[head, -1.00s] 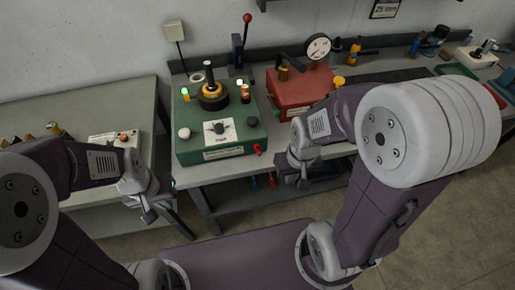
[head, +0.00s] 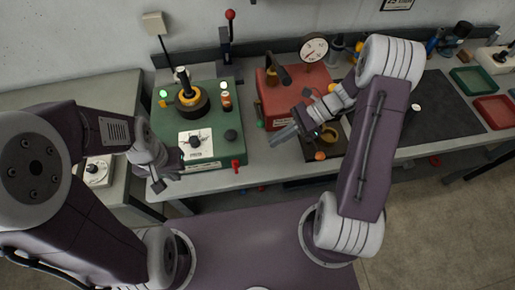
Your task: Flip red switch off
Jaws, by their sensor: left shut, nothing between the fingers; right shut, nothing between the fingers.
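A small red switch (head: 236,166) sticks out at the front right corner of the green box (head: 222,134) on the bench. I cannot tell its on or off position at this size. My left gripper (head: 159,186) is shut and empty at the box's front left corner, left of the switch and apart from it. My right gripper (head: 285,136) is shut and empty in front of the red box (head: 272,99), right of and above the switch in the picture, and apart from it. My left wrist hides the front left part of the green box.
The green box carries a black and yellow round part (head: 191,102), a white plate (head: 196,144) with a dark knob, and lamps. A red-balled lever (head: 230,15) stands behind. A small dark tray (head: 322,150) sits under my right wrist. A dark mat (head: 434,105) lies right.

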